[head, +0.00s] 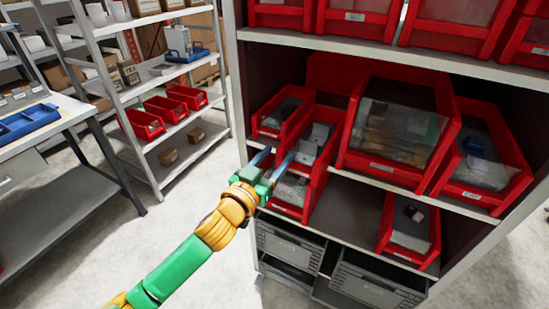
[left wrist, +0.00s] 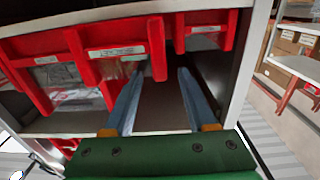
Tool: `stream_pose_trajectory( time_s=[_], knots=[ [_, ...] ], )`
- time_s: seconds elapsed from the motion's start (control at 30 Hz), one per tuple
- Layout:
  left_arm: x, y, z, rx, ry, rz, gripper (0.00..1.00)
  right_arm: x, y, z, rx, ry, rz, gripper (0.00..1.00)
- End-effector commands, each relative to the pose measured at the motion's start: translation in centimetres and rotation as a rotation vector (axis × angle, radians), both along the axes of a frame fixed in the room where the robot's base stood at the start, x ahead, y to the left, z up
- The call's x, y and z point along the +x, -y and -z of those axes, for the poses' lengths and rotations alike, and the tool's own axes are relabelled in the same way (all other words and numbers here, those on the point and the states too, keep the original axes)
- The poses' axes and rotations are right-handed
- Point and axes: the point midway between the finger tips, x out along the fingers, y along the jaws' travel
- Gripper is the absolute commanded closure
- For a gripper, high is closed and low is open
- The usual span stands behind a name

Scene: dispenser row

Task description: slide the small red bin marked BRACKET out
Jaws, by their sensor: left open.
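I cannot read which label says BRACKET. My left gripper (head: 274,160) is open in front of these bins, its two blue fingers pointing at them. It partly hides the lower bins. In the left wrist view the open fingers (left wrist: 160,72) show with red bin fronts (left wrist: 130,38) above and to the left; I cannot tell whether they touch. My right gripper is not in view.
Larger red bins (head: 385,168) stand right of the small ones, and more on the shelf above. Grey drawers (head: 290,247) are below. A shelf unit (head: 140,100) stands at the left.

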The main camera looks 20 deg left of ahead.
Motion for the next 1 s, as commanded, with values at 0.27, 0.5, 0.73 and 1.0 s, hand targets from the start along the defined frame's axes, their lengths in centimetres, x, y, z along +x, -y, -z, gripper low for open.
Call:
stream_pose_trajectory(
  time_s=[0.27, 0.5, 0.73, 1.0],
  knots=[
    [-3.7, -0.2, 0.4, 0.0, -0.001, 0.001, 0.43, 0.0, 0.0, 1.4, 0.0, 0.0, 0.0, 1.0],
    [-6.8, -0.5, 0.2, 0.0, -0.001, 0.001, 0.43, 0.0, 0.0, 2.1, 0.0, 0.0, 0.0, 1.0],
    [-7.1, -0.5, 0.0, 0.0, 0.0, 0.0, 0.43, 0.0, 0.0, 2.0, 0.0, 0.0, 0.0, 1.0],
    [-7.0, -0.5, 0.2, 0.0, -0.004, -0.001, 0.43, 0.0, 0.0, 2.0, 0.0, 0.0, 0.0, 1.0]
  ],
)
